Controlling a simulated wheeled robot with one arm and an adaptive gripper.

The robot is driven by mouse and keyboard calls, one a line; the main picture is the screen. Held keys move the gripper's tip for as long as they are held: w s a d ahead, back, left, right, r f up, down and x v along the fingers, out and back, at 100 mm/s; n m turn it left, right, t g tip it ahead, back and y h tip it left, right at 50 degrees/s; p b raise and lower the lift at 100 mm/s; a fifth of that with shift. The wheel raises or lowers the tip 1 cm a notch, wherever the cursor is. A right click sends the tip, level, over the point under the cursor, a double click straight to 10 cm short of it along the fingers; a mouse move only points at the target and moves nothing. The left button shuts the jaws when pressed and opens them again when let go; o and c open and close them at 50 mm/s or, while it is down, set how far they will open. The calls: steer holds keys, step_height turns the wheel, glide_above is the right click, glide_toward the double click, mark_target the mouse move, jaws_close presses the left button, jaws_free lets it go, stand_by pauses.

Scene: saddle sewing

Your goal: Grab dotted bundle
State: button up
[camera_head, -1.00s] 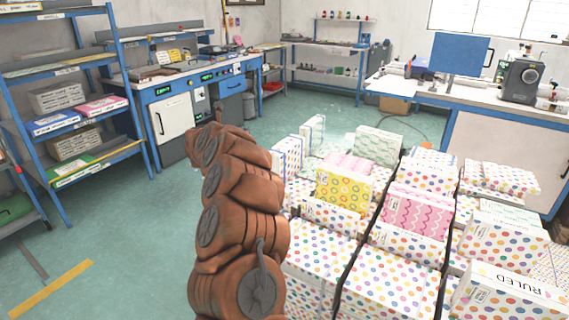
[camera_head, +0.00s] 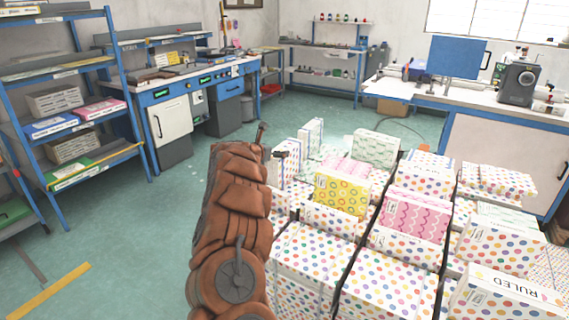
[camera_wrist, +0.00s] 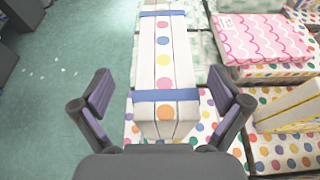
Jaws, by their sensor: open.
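The dotted bundle (camera_wrist: 164,60) is a narrow white block with coloured dots and two blue bands. In the wrist view it runs lengthwise up the middle, its near end between my fingers in the picture. In the head view the bundle (camera_head: 292,165) stands at the left edge of the stacked goods, partly hidden by my arm. My gripper (camera_wrist: 161,92) is open, one finger to each side of the bundle with a gap on both sides. In the head view only the tips of my gripper (camera_head: 271,143) show, beside the bundle.
Dotted boxes (camera_head: 387,290) lie under and around the bundle. A pink wavy-patterned pack (camera_wrist: 262,38) and a yellow pack (camera_head: 340,192) stand to its right. Green floor (camera_head: 120,240) is open to the left. Shelves, a workbench and a sewing table stand farther back.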

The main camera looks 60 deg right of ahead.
mark_target(283, 149)
steer(key=shift+s+d+f+p, duration=0.15)
steer(key=shift+d+p, duration=0.2)
steer(key=shift+d, duration=0.3)
steer(key=shift+s+d+f+p, duration=0.15)
steer(key=shift+d+p, duration=0.2)
steer(key=shift+d, duration=0.25)
steer(key=shift+p+x, duration=0.35)
steer(key=shift+x, duration=0.65)
steer(key=shift+w, duration=0.1)
steer(key=c, duration=1.9)
steer(key=shift+r, duration=0.15)
